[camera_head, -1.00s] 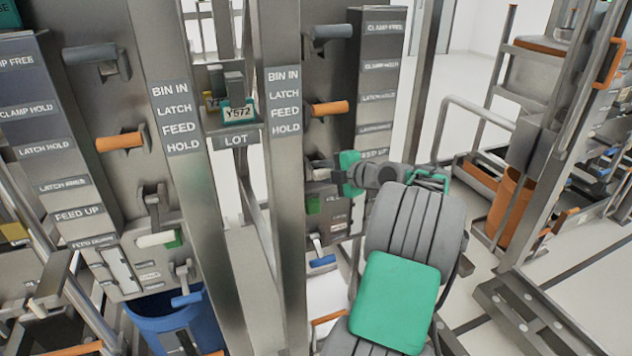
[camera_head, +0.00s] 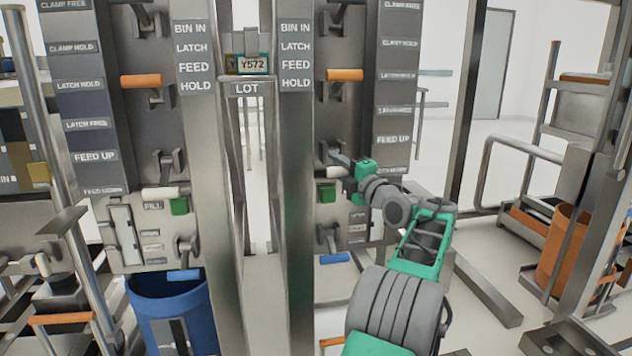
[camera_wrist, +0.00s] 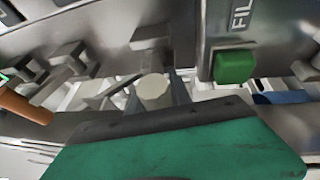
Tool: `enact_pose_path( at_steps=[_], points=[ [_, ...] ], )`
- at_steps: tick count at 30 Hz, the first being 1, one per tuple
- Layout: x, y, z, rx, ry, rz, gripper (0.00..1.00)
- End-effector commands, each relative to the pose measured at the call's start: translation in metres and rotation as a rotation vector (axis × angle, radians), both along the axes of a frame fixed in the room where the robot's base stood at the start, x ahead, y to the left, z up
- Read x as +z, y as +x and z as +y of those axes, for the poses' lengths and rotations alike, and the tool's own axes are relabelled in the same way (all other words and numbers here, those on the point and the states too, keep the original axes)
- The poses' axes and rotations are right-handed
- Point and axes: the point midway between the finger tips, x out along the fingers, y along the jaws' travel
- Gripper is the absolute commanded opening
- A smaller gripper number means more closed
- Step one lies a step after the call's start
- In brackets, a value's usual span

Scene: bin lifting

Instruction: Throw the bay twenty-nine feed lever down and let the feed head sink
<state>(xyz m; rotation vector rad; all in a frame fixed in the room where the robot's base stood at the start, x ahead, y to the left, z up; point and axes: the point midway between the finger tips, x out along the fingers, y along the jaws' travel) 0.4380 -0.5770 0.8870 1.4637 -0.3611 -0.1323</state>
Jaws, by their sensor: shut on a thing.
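My gripper (camera_head: 343,161) is at the right-hand bay panel in the head view, by the lever beside the "FEED UP" label (camera_head: 394,140). In the wrist view my gripper (camera_wrist: 154,98) is shut on a pale lever handle (camera_wrist: 153,87), whose round end shows between the fingers. I cannot read a bay number. The feed head cannot be made out. The left panel has a similar pale-handled lever (camera_head: 161,193), which my gripper is not touching.
A green button (camera_wrist: 234,66) sits close beside the held handle. An orange lever (camera_head: 345,75) is above it and a blue lever (camera_head: 334,258) below. A steel post (camera_head: 296,180) stands just left. A blue bin (camera_head: 172,312) is at lower left.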

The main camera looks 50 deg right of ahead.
Motion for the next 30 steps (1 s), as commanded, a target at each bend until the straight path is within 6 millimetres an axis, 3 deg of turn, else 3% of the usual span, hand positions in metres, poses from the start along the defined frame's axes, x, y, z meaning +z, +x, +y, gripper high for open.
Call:
enact_pose_path(
  at_steps=[16,17,24,30],
  points=[
    [0.0002,-0.0093,-0.0074,-0.017,-0.019,-0.02,0.0],
    [0.0003,-0.0092,-0.0074,-0.018,-0.02,-0.02,0.28],
    [-0.0002,-0.0076,-0.0062,-0.015,-0.019,-0.019,0.47],
    [-0.0005,-0.0073,-0.0059,-0.013,-0.018,-0.019,0.47]
  ],
)
